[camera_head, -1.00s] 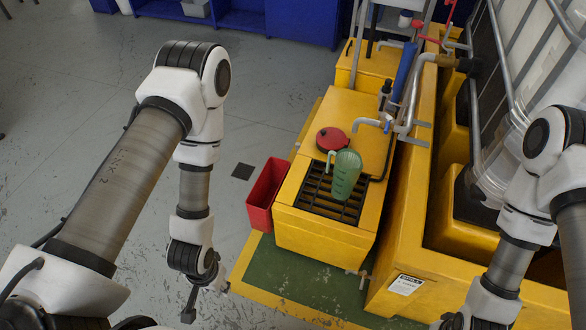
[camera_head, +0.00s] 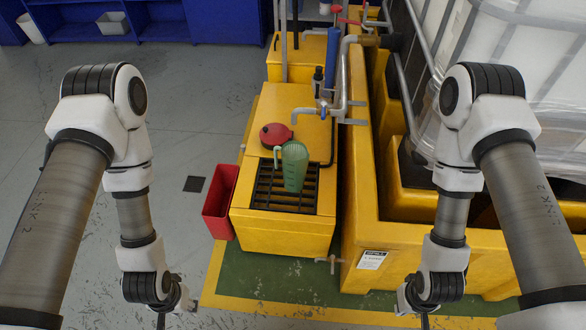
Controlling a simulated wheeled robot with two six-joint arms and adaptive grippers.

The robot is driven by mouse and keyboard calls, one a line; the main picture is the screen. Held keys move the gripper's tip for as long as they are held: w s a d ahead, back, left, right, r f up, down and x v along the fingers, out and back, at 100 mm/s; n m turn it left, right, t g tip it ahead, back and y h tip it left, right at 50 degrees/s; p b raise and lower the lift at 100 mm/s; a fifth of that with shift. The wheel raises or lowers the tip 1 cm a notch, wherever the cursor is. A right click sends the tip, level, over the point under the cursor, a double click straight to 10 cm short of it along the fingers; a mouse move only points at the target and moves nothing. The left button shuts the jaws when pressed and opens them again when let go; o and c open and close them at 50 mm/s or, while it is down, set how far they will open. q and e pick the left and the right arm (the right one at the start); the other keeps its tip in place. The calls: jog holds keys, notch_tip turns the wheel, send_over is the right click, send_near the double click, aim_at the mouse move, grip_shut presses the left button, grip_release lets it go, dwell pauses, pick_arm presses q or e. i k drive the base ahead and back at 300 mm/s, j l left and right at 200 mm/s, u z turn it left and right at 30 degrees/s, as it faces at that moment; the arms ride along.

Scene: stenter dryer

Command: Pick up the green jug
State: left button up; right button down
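The green jug (camera_head: 294,167) is translucent with a handle on its left side. It stands on the black grate (camera_head: 266,190) in the top of a yellow cabinet (camera_head: 281,228), near the middle of the view. My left gripper (camera_head: 162,318) is at the bottom left, mostly cut off by the lower edge, well short of the jug. My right gripper (camera_head: 425,318) is at the bottom right, also cut off, and apart from the jug. The state of both gripper fingers cannot be made out. Nothing touches the jug except the grate below it.
A red lid (camera_head: 276,135) lies behind the jug. A tap pipe (camera_head: 309,111) and blue cylinder (camera_head: 331,57) stand behind it. A red bin (camera_head: 220,202) is left of the cabinet. A yellow containment tray (camera_head: 400,245) with a white tank (camera_head: 480,60) is at right. Floor at left is clear.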

aim_at(295, 155)
jog(key=i+j+z, duration=0.1)
jog(key=j+z, duration=0.15)
jog(key=z, duration=0.15)
jog(key=j+z, duration=0.3)
jog(key=z, duration=0.15)
jog(key=j+z, duration=0.4)
jog(key=i+l, duration=0.1)
